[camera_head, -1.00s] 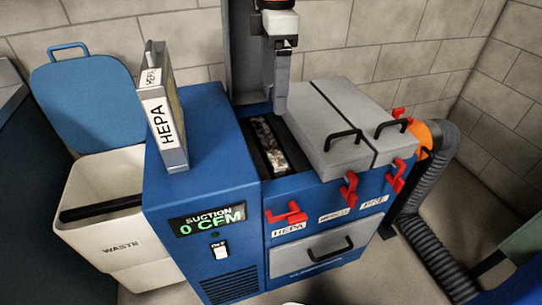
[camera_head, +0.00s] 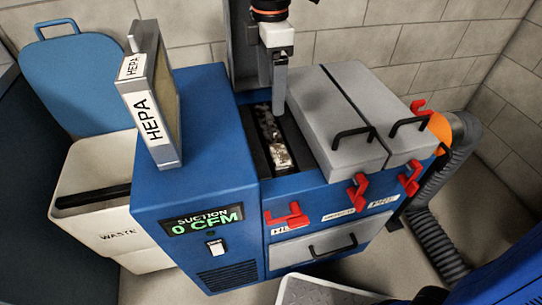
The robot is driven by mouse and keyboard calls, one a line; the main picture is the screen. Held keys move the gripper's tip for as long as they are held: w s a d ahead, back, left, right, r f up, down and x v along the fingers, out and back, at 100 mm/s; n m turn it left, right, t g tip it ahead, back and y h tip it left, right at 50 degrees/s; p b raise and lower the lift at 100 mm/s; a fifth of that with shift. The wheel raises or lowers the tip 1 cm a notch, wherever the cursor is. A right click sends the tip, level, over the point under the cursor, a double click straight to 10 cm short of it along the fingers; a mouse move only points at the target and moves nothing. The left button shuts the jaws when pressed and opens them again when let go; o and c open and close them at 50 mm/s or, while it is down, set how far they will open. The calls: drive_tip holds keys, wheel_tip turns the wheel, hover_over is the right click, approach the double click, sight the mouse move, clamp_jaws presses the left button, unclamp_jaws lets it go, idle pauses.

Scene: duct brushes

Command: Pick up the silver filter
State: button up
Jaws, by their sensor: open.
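My gripper (camera_head: 279,92) points down over the far end of the open slot in the blue suction machine. Its jaws are open, but from this side they overlap and the gap is hidden. Below them, a mottled silver filter (camera_head: 282,158) shows as a narrow strip in the dark slot (camera_head: 257,150). Its far part is close to the fingertips; I cannot tell whether they touch it. Another filter (camera_head: 157,110), silver-framed with white HEPA labels, stands upright on the machine's blue top at left, well apart from my gripper.
Two grey lids (camera_head: 350,115) with black handles are shut right of the slot. Red latches (camera_head: 287,216) line the front. A white waste bin (camera_head: 95,220) stands at left, a grey hose (camera_head: 440,240) at right. A grey tray edge (camera_head: 325,292) shows at the bottom.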

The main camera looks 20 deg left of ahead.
sight(271, 122)
wheel_tip(271, 122, down, 10)
drive_tip(key=shift+s+d+r, duration=0.1)
idle(0.5)
drive_tip(key=shift+c, duration=0.5)
drive_tip(key=c, duration=1.8)
drive_tip(key=shift+r, duration=0.2)
wheel_tip(271, 122, up, 28)
drive_tip(key=shift+f, duration=0.15)
